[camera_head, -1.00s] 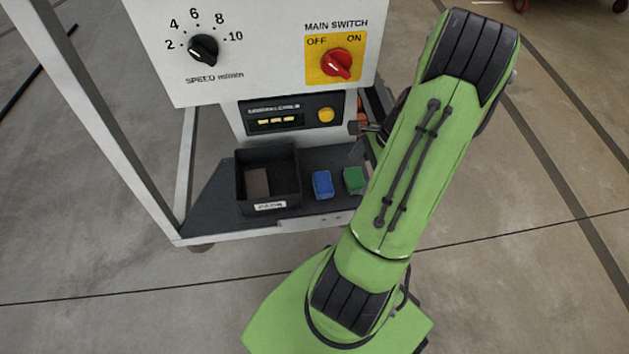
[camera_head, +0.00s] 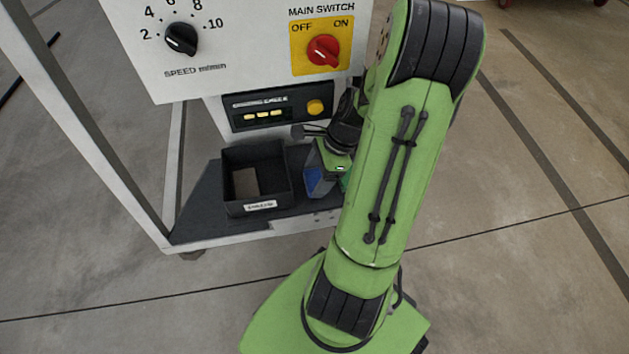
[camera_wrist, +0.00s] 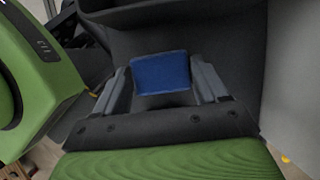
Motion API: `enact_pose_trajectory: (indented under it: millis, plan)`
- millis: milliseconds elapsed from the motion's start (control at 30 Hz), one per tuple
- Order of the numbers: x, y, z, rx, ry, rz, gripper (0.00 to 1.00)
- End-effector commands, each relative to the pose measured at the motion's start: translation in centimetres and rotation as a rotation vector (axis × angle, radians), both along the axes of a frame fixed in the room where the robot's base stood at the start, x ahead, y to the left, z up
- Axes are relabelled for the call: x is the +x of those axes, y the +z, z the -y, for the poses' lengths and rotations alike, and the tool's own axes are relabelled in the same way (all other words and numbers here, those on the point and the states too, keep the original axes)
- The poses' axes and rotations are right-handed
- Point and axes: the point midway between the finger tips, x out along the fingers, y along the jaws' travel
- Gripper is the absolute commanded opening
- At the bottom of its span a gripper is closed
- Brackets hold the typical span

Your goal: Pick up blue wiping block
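The blue wiping block (camera_head: 314,181) rests on the dark shelf of the washer, just right of the black bin, and is partly hidden by my gripper in the head view. In the wrist view the blue block (camera_wrist: 161,73) lies between the fingertips of my gripper (camera_wrist: 162,82). The fingers are spread apart. A narrow gap shows between the block and each finger. The green block (camera_head: 346,180) is almost wholly hidden behind my arm.
The black bin (camera_head: 228,190) stands on the shelf (camera_head: 200,220), with a brown block (camera_head: 246,182) inside. The washer panel has a red main switch (camera_head: 324,50), a speed knob (camera_head: 181,39) and a yellow button (camera_head: 315,107) above the shelf.

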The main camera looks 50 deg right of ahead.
Motion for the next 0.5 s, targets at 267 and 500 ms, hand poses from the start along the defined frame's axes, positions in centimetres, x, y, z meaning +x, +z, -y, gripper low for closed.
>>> enact_pose_trajectory:
  millis: [267, 500]
  plan:
    - [-0.01, 0.01, 0.01, 0.0, 0.0, 0.0, 0.39]
    - [-0.01, 0.13, 0.05, 0.0, 0.001, 0.0, 0.39]
